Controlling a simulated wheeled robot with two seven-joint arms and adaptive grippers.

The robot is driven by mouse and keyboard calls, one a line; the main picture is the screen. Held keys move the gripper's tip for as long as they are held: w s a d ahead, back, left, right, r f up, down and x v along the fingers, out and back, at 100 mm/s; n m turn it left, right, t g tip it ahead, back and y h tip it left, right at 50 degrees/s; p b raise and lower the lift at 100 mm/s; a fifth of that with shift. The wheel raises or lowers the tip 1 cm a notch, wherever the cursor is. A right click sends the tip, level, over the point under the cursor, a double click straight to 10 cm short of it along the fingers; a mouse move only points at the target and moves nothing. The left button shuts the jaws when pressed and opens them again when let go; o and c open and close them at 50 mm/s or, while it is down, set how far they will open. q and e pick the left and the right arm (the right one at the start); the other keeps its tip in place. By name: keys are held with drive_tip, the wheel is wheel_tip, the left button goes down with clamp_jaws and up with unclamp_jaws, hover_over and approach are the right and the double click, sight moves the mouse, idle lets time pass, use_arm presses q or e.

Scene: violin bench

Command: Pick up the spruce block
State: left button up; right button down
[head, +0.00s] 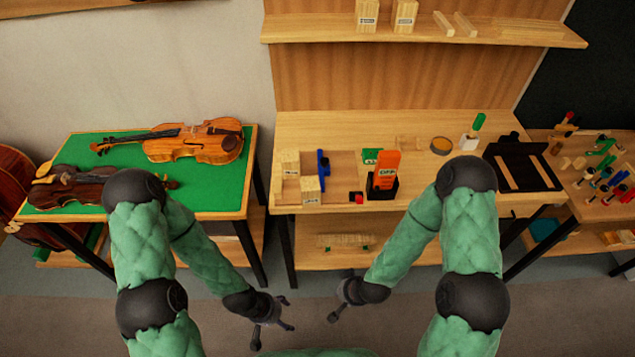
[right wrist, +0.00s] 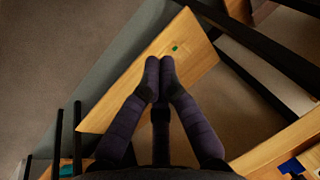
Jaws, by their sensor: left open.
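Pale wooden blocks with small labels stand at the left of the workbench, one at the back (head: 290,161) and one in front (head: 311,189). Two similar labelled blocks stand on the upper shelf, a left one (head: 367,15) and a right one (head: 405,15). The labels are too small to read, so I cannot tell which block is spruce. My left gripper (head: 272,328) is open and empty, low in front of the bench. My right gripper (head: 335,314) is also in front of the bench, away from the blocks. In the right wrist view its fingertips (right wrist: 159,68) meet with nothing between them.
The workbench (head: 420,199) carries a blue tool (head: 323,168), an orange device (head: 385,172) and a black stand (head: 520,167). Violins lie on a green-topped table (head: 222,195) at left. A table with small clamps (head: 610,180) stands at right. Floor before the bench is clear.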

drive_tip(key=w+a+r+t+h+p, duration=0.1)
drive_tip(key=w+a+r+t+p, duration=0.1)
drive_tip(key=r, duration=0.5)
drive_tip(key=w+a+r+n+t+h+p, duration=0.1)
drive_tip(key=w+a+r+t+p, duration=0.1)
drive_tip(key=w+r+t, duration=0.3)
drive_tip(key=w+a+r+t+h+p, duration=0.1)
drive_tip(key=w+r+t+p, duration=0.3)
drive_tip(key=r, duration=0.7)
drive_tip(key=shift+w+a+r+n+p, duration=0.2)
drive_tip(key=shift+w+a+n+p, duration=0.15)
drive_tip(key=shift+w+a, duration=0.4)
